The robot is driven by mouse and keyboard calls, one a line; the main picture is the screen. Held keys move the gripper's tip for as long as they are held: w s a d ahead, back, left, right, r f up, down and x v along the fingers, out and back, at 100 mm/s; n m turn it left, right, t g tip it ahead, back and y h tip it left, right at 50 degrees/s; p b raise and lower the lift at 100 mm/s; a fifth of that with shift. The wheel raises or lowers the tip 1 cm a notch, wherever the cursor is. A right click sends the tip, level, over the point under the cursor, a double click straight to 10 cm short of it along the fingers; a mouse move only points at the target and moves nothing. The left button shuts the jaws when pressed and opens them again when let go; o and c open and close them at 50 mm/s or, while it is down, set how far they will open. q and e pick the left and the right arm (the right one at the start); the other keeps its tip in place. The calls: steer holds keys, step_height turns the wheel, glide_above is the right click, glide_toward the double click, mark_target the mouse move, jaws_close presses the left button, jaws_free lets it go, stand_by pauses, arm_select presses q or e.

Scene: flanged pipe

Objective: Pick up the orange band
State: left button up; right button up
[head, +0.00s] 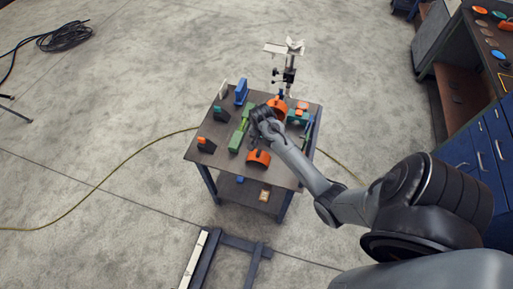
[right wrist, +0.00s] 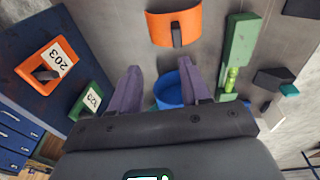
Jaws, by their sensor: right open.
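The orange band (head: 258,158) is a curved orange piece with a dark strip or handle on it, lying near the front edge of the small table. In the right wrist view the band (right wrist: 187,27) is at the top centre, beyond my fingertips and apart from them. My right gripper (head: 262,118) is over the middle of the table, behind the band in the head view. In the wrist view the right gripper (right wrist: 161,77) has its two purple fingers spread, with nothing held. My left gripper is out of view.
A blue round thing (right wrist: 170,92) shows between and below the fingers. A green clamp (right wrist: 238,45) lies beside the band. An orange box marked 203 (right wrist: 38,62) and a green box (right wrist: 88,100) are on the other side. A dark wedge with orange (head: 206,145) sits at the table's left.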

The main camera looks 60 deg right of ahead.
mark_target(259, 151)
steer(key=f, duration=0.1)
steer(key=w+f, duration=0.2)
steer(key=f, duration=0.1)
steer(key=shift+a, duration=0.2)
steer(key=shift+t, duration=0.3)
steer(key=shift+w+d+f, duration=0.15)
steer(key=shift+f, duration=1.35)
steer(key=shift+w+d+f, duration=0.1)
steer(key=shift+f, duration=1.4)
jaws_close()
